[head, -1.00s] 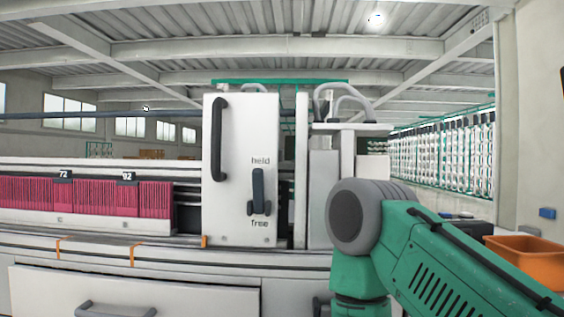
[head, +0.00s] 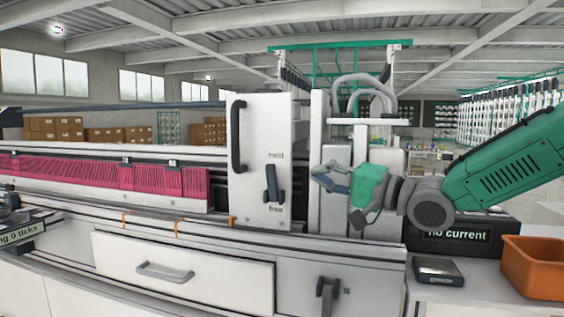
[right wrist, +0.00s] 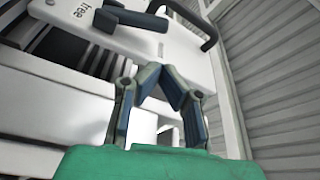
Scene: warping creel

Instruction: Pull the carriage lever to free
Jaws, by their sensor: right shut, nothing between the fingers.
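The carriage (head: 258,130) is a white upright panel with a dark lever (head: 271,180) on its front. The lever's handle points up from its pivot toward the word "held"; "free" is printed below. My right gripper (head: 318,172) is to the right of the lever, apart from it, its fingers pointing left. In the right wrist view, the fingers (right wrist: 157,72) meet with nothing between them. The lever (right wrist: 130,16) and the carriage panel (right wrist: 150,45) show beyond the fingertips there. My left gripper is not in view.
A black fixed handle (head: 237,135) is on the carriage's left side. A row of red strips (head: 80,172) runs left. An orange bin (head: 533,266) and a small dark device (head: 438,271) sit on the right counter. A sign (head: 458,236) reads "no current".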

